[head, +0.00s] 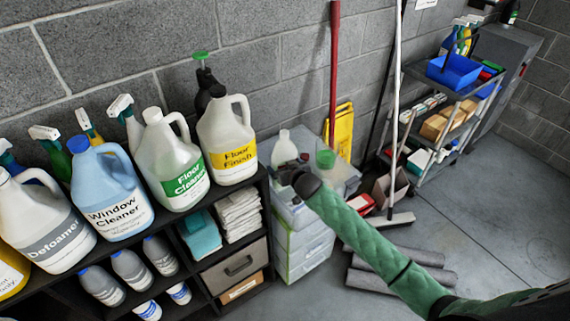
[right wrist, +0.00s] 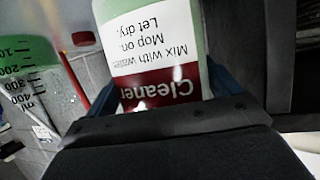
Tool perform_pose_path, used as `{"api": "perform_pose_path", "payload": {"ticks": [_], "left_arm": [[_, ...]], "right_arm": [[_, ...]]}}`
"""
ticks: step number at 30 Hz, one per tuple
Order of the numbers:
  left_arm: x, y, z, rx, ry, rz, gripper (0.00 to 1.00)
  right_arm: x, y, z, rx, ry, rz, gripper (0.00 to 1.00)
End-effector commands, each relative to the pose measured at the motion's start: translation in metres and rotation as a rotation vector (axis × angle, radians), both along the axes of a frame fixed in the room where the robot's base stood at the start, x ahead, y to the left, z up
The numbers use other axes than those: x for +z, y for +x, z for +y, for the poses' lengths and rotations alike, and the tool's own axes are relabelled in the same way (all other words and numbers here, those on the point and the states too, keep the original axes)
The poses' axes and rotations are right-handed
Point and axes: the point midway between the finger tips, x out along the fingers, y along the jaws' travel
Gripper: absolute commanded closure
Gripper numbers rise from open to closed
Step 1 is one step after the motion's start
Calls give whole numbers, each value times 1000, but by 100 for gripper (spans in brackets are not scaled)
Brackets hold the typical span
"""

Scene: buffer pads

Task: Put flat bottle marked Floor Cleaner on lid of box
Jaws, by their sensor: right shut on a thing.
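My right gripper (head: 291,174) is over the pale storage box (head: 303,250) beside the shelf. It is shut on a pale bottle (head: 284,148), whose top shows behind the gripper in the head view. In the right wrist view the bottle (right wrist: 150,50) sits between the blue fingers (right wrist: 160,92). Its white and dark red label appears upside down and reads "Cleaner", "Mix with water", "Mop on", "Let dry"; any word beside "Cleaner" is hidden. The gripper hides part of the box lid, and I cannot tell whether the bottle touches it. My left gripper is out of view.
A measuring cup with green liquid (head: 325,158) stands close to the right of the bottle. Large jugs, including Floor Cleaner (head: 180,165) and Floor Finish (head: 230,140), line the dark shelf at left. Mop handles (head: 334,80) lean behind. Grey rolls (head: 400,270) lie on the floor.

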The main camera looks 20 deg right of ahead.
Motion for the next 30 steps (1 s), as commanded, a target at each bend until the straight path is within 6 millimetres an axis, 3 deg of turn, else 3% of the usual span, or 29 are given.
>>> {"api": "perform_pose_path", "payload": {"ticks": [12,13,15,23,28,30], "left_arm": [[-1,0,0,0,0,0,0],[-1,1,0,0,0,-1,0],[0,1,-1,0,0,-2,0],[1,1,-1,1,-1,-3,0],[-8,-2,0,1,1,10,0],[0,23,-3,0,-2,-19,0]], "right_arm": [[-4,0,0,0,1,-2,68],[-5,0,0,0,1,0,9],[-4,0,0,0,1,0,0],[-1,0,0,0,0,-1,0],[2,-15,-3,1,2,-2,0],[5,-26,-5,1,1,-1,0]]}}
